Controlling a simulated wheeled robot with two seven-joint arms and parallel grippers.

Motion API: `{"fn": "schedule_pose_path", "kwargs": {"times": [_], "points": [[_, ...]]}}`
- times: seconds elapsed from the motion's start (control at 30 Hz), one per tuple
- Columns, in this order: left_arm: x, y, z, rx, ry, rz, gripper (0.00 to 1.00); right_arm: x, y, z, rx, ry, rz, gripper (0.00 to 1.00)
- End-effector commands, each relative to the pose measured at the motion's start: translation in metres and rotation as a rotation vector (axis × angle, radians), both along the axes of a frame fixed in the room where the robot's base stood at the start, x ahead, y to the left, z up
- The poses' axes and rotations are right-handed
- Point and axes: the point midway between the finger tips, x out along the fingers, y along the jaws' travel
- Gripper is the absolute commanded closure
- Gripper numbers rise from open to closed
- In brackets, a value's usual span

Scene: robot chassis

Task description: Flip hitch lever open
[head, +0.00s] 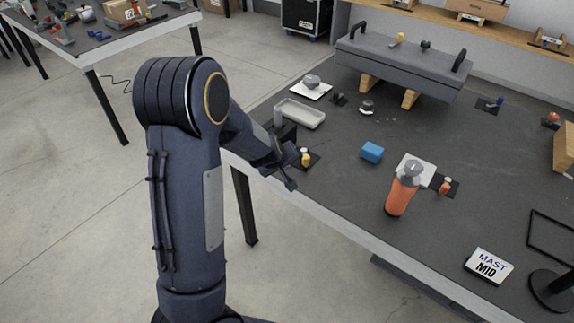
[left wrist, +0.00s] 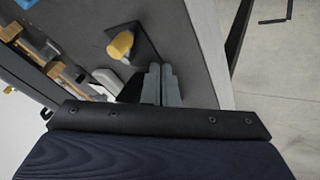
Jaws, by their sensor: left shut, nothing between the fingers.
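A yellow-topped piece (head: 306,158) stands on a small dark square plate at the table's near left edge; I cannot tell for sure whether it is the hitch lever. In the left wrist view the yellow piece (left wrist: 120,46) lies up and left of my fingers, on its dark plate (left wrist: 138,38). My left gripper (head: 290,182) is just beside it in the head view, on its near left side and apart from it. In the left wrist view the left gripper (left wrist: 161,68) has its two grey fingers together, with nothing between them. My right gripper is not in view.
A grey tray (head: 300,114) lies behind the gripper. A blue block (head: 372,152), an orange bottle (head: 402,190) and a "MAST MID" box (head: 488,266) are to the right. A grey chassis (head: 400,66) on wooden blocks stands at the back.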

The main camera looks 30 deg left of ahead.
Motion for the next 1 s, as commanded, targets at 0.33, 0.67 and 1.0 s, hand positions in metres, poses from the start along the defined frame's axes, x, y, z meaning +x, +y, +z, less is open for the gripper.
{"fn": "schedule_pose_path", "kwargs": {"times": [0.33, 0.67, 1.0], "points": [[-0.036, -0.012, 0.053, -0.002, 0.000, -0.003, 1.00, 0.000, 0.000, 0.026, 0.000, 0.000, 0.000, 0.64], [-0.048, -0.015, 0.065, -0.001, 0.002, 0.000, 1.00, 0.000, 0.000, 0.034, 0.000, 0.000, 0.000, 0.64], [-0.048, -0.015, 0.065, -0.001, 0.002, 0.000, 1.00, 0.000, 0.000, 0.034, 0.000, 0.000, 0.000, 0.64]]}}
